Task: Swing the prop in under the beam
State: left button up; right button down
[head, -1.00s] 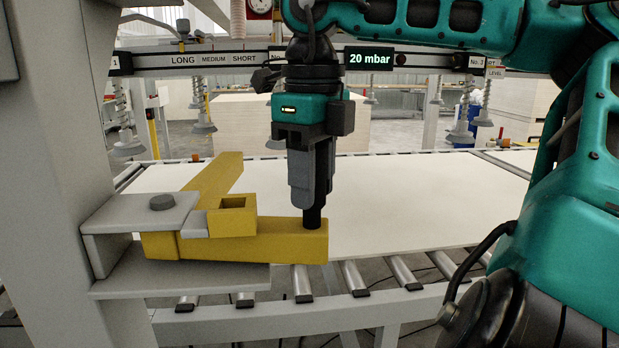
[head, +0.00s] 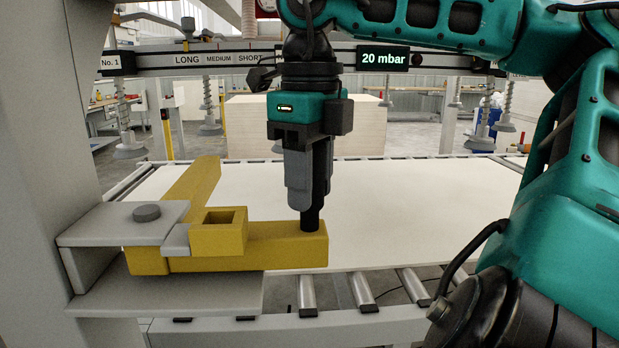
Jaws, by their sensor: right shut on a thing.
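The yellow prop (head: 287,245) is a bar with a second bar angling back from it and an open square socket on top. Its left end sits in a grey bracket (head: 110,222) between two plates, with a dark round pin (head: 147,212) on the upper plate. My right gripper (head: 310,212) points down over the prop's right end, shut on a dark upright peg (head: 310,220) there. The grey beam (head: 230,62) runs across behind, with LONG, MEDIUM and SHORT labels and a "20 mbar" display. The prop's bar lies in front of the beam in the picture. My left gripper is not in view.
A large pale board (head: 420,205) lies on the roller conveyor (head: 361,290) behind the prop. Suction cups (head: 129,148) hang on springs from the beam. A thick grey post (head: 45,130) carries the bracket at left. A board stack (head: 300,125) stands farther back.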

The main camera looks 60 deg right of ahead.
jog(key=shift+w+d, duration=0.1)
jog(key=c, duration=1.1)
grip_release()
jog(key=o, duration=0.4)
jog(key=shift+w+d, duration=0.1)
notch_tip(320, 180, up, 13)
jog(key=shift+f+p, duration=0.1)
jog(key=shift+p, duration=1)
